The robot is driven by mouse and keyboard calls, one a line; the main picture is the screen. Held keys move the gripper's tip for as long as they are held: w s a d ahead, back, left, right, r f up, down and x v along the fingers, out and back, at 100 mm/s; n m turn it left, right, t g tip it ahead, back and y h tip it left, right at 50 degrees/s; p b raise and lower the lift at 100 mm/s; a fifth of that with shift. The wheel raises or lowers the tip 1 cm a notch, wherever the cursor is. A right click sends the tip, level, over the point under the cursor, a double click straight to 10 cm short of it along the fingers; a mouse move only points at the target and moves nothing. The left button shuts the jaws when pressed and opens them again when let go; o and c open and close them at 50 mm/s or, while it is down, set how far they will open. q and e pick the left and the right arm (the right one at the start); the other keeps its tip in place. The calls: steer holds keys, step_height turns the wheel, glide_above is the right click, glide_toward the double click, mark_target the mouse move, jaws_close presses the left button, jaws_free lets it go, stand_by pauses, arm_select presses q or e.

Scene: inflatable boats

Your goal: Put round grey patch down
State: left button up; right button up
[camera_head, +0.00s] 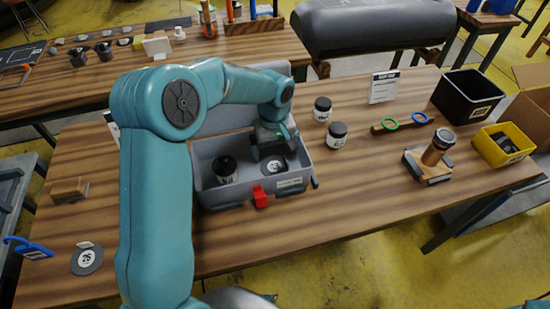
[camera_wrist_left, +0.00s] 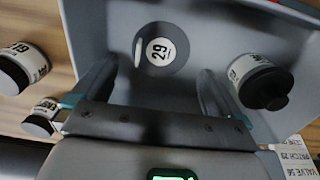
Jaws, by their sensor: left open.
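A round grey patch (camera_head: 274,167) with a white label lies flat on the floor of the grey tray (camera_head: 240,192). In the left wrist view the patch (camera_wrist_left: 161,48) reads 29. My left gripper (camera_head: 268,150) is over the tray, close to the patch. In the left wrist view its two fingers (camera_wrist_left: 152,88) are spread apart with nothing clamped between them, and the patch shows whole just past the tips. Another round grey patch (camera_head: 87,259) lies on the table at the left. My right gripper is not in view.
A dark-lidded jar (camera_head: 224,168) stands in the tray left of the patch. Two jars (camera_head: 322,109) (camera_head: 336,135) stand right of the tray. A black bin (camera_head: 467,97) and yellow bin (camera_head: 502,144) stand at the right.

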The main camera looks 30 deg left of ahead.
mark_target(274, 168)
arm_select(q)
step_height(274, 168, up, 8)
steer(key=shift+f, duration=0.15)
stand_by(0.3)
steer(key=shift+s+f, duration=0.1)
steer(key=shift+s, duration=0.1)
